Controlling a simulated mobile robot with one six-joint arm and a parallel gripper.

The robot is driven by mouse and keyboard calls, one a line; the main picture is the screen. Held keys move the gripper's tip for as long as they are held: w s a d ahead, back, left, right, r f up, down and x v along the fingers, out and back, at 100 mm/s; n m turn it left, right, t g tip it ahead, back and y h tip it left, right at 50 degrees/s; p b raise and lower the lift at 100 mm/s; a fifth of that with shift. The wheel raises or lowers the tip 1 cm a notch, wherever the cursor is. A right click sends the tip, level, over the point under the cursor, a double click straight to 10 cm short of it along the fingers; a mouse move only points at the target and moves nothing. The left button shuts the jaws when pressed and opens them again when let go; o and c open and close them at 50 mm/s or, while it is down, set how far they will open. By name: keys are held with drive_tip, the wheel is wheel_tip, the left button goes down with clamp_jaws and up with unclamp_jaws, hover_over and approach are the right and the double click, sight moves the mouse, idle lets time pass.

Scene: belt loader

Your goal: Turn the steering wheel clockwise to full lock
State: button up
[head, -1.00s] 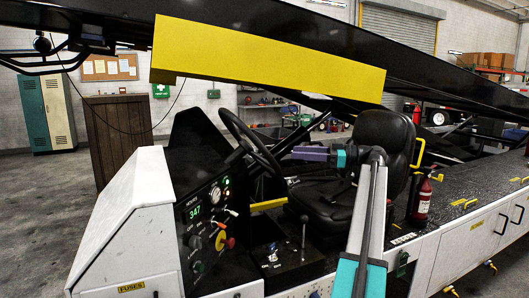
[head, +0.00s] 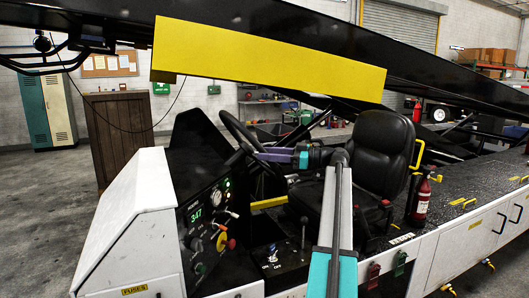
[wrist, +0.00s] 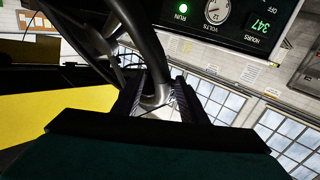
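The black steering wheel (head: 236,131) stands tilted above the dashboard of the driver's station in the head view. My gripper (head: 258,156) is at the lower right part of its rim, reaching in from the right. In the wrist view, the rim (wrist: 150,50) comes down between the two fingers of my gripper (wrist: 157,97). One finger lies on each side of the rim. Some room shows between the rim and the fingers, so the gripper looks open around it. Part of the wheel is hidden behind my gripper in the head view.
The control panel (head: 207,215) with a lit green 347 display and knobs is left of the wheel. A black seat (head: 382,150) stands to the right behind my arm. A lever (head: 304,228) rises from the lower console. The yellow-sided boom (head: 265,58) passes overhead.

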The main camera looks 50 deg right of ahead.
drive_tip(key=shift+x, duration=0.85)
clamp_jaws()
drive_tip(key=shift+a, duration=0.1)
